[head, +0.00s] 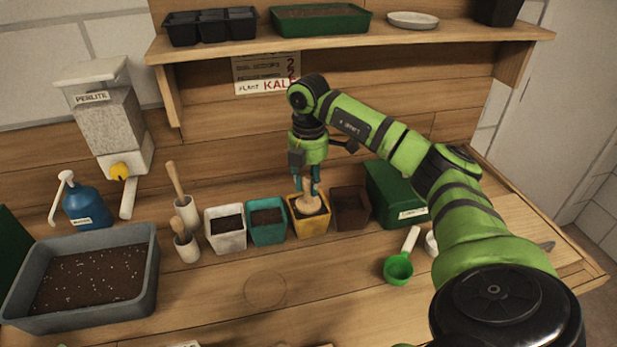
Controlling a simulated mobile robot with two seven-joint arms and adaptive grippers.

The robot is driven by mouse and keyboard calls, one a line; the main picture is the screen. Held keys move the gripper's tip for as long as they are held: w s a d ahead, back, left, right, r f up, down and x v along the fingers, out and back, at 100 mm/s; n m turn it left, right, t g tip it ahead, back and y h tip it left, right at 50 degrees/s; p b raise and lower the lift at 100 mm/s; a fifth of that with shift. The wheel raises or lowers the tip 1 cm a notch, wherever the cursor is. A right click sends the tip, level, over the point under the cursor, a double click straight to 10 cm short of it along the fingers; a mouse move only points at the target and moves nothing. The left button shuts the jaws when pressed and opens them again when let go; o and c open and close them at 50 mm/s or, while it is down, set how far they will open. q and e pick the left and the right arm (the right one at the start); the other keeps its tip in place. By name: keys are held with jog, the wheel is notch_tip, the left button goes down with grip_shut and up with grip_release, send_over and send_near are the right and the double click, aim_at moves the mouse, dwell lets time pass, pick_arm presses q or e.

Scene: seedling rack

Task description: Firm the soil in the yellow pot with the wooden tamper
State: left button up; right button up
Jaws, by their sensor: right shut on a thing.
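The yellow pot (311,227) stands in a row of pots on the bench, between a teal pot and a brown pot. Dark soil shows at its rim. My right gripper (309,190) is above the yellow pot, pointing down, shut on the wooden tamper (308,205). The tamper is upright, with its wide lower end in the mouth of the yellow pot. Whether it presses on the soil cannot be told, as its end covers the middle of the soil. My left gripper is not in view.
Close beside are the teal pot (267,232), brown pot (350,223) and white pot (226,245). A green box (395,192) and green scoop (398,268) are to the right. A soil tray (140,300) is at left. A shelf (350,42) overhangs behind. The front middle is mostly clear.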

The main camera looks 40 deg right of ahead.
jog(key=shift+f+b, duration=0.3)
jog(key=shift+f, duration=0.3)
dwell(0.4)
jog(key=shift+r, duration=0.1)
dwell(0.3)
notch_tip(320, 180, up, 9)
jog(key=p, duration=0.8)
jog(key=shift+r, duration=0.2)
